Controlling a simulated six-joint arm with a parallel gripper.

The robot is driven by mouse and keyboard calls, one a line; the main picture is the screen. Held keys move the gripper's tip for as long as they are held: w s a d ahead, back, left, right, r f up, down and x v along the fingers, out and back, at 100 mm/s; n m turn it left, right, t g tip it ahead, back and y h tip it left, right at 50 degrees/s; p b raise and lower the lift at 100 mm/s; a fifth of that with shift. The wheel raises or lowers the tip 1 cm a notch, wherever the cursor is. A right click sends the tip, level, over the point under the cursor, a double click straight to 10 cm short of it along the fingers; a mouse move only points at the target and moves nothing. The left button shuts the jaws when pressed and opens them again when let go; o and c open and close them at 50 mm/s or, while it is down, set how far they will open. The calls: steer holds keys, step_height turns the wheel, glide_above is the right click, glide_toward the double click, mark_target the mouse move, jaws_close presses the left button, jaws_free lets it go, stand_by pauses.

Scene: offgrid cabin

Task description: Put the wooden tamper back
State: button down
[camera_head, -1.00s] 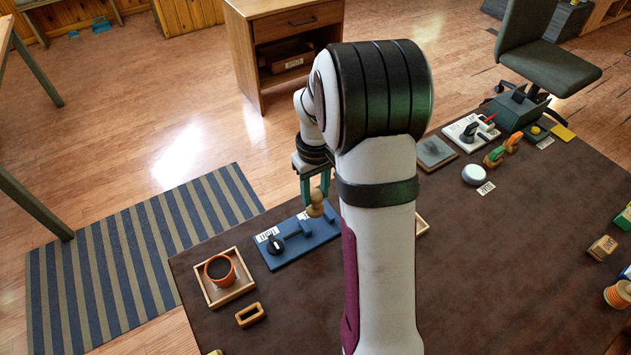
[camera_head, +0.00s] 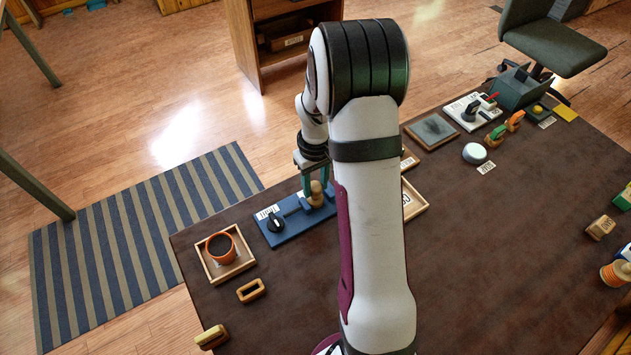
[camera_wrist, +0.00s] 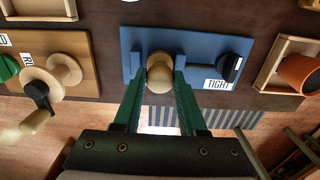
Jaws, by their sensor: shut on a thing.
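The wooden tamper (camera_head: 316,194) is a pale, rounded wooden piece. My gripper (camera_head: 311,188) is shut on it, with its green fingers on either side. In the wrist view the tamper (camera_wrist: 159,75) sits between the fingertips (camera_wrist: 159,82), over the blue board (camera_wrist: 200,48). In the head view it is at the right part of the blue board (camera_head: 288,232). I cannot tell whether its lower end touches the board. The board carries a black knob (camera_wrist: 230,67) and a label reading "TIGHT". My arm hides the area just right of the board in the head view.
A wooden tray (camera_head: 247,264) holds an orange pot (camera_head: 221,248) left of the board. A wooden board with a crank (camera_wrist: 50,75) is on the board's other side.

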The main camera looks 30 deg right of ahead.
steer(key=shift+f, duration=0.25)
stand_by(0.4)
steer(key=shift+c, duration=1.9)
jaws_free()
steer(key=shift+r, duration=0.1)
